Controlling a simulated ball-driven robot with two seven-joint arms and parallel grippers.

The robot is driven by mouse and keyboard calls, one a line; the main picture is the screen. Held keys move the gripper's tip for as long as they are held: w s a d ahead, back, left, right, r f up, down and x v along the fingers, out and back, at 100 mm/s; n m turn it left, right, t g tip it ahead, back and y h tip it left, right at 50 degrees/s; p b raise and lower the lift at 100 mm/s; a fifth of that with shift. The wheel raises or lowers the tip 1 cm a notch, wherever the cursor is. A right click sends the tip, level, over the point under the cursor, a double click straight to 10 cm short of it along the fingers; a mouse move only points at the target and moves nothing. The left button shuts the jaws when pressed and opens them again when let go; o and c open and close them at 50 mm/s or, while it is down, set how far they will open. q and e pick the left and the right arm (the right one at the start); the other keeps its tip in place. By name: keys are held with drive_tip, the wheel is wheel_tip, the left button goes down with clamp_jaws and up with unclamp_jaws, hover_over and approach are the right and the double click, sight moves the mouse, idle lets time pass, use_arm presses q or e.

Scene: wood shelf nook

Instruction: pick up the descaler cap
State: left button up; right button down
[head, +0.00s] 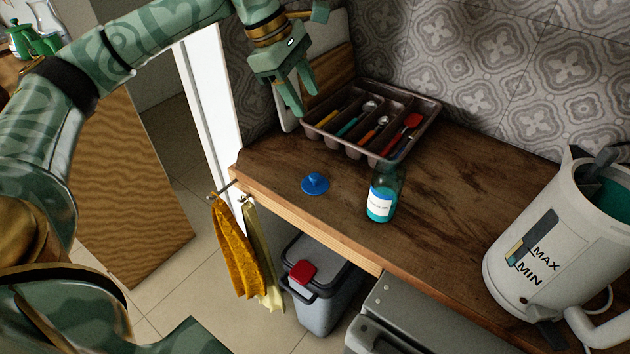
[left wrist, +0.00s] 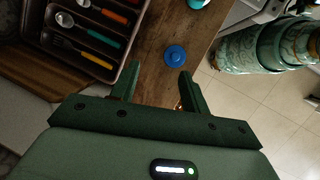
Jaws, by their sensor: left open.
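The descaler cap (head: 315,183) is a small blue disc with a raised knob, lying on the wooden counter near its left end. In the left wrist view the cap (left wrist: 175,55) shows beyond the fingertips, roughly between their lines. The descaler bottle (head: 382,194), with teal liquid and a white label, stands uncapped to the right of the cap. My left gripper (head: 301,101) is open and empty, above the counter and behind the cap; its fingers also show in the left wrist view (left wrist: 158,85). My right gripper is not in view.
A cutlery tray (head: 428,106) with several coloured utensils stands at the back, close to my left gripper. A white kettle (head: 530,250) stands at the right. Cloths (head: 236,250) hang at the counter's left end. Bare wood surrounds the cap.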

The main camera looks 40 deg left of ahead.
use_arm(q)
wheel_tip(320, 180, down, 2)
drive_tip(key=s+a+n+g, duration=0.1)
drive_tip(key=s+n+g, duration=0.1)
drive_tip(key=b, duration=0.4)
hover_over(314, 176)
drive_tip(key=a, duration=0.2)
drive_tip(key=shift+y, duration=0.4)
drive_tip(key=f, duration=0.9)
drive_tip(key=shift+s, duration=0.2)
drive_tip(key=b+x, duration=0.3)
drive_tip(key=x, duration=0.3)
drive_tip(key=shift+d+f, duration=0.1)
drive_tip(key=shift+f, duration=0.1)
drive_tip(key=shift+r, duration=0.2)
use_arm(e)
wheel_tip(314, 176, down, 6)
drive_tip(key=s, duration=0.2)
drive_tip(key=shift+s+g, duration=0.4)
use_arm(q)
clamp_jaws()
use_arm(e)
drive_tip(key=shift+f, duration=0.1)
